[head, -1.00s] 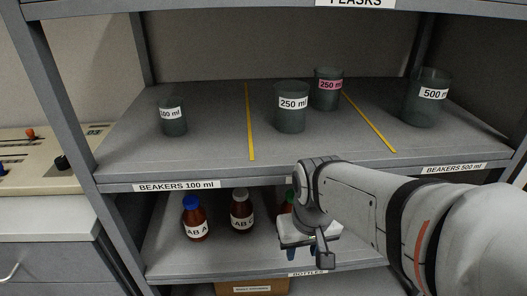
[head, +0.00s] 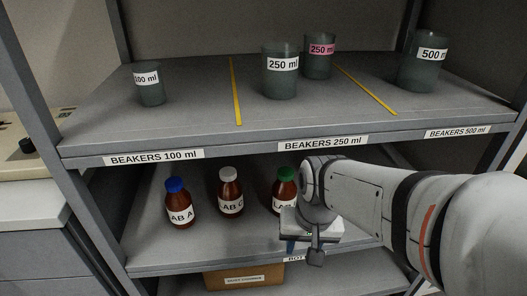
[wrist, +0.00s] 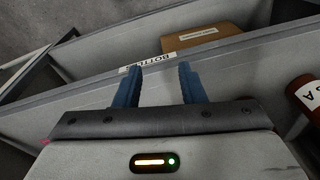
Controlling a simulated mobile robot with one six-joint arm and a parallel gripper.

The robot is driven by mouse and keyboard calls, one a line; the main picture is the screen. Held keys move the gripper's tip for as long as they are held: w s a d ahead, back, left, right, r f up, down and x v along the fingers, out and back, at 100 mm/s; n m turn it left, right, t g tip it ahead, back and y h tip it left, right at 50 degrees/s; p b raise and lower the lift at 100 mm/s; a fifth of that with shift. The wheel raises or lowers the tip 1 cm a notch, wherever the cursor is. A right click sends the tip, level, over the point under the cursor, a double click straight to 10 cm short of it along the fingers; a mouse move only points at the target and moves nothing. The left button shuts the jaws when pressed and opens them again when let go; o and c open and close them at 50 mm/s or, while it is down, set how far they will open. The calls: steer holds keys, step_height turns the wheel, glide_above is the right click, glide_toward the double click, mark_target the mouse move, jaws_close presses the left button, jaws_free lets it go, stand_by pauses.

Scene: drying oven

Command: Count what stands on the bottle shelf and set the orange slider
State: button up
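On the bottle shelf (head: 160,258) stand three brown bottles in view: a blue-capped one labelled LAB A (head: 179,205), a white-capped one labelled LAB C (head: 229,192), and a green-capped one (head: 285,188) whose label is partly covered by my arm. Whatever stands behind my arm on the right is hidden. My gripper (wrist: 160,70) points down in front of the shelf's front edge, its blue fingers apart with nothing between them. The orange slider is out of view now.
A cream device (head: 18,155) with a black knob stands on the left cabinet. Beakers, such as the 100 ml one (head: 148,84), stand on the upper shelf (head: 190,115), divided by yellow strips. A cardboard box (head: 243,279) sits below the bottle shelf.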

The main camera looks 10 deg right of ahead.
step_height(320, 180, down, 15)
steer(key=d+n+b, duration=0.1)
steer(key=n+b, duration=0.1)
steer(key=b, duration=0.9)
steer(key=shift+s+d+g, duration=0.2)
steer(key=shift+s+g, duration=0.2)
steer(key=shift+a, duration=0.15)
stand_by(3.0)
step_height(320, 180, up, 45)
steer(key=t+p, duration=0.1)
steer(key=p, duration=3.9)
steer(key=shift+d+t+p, duration=0.2)
steer(key=shift+t+p, duration=0.2)
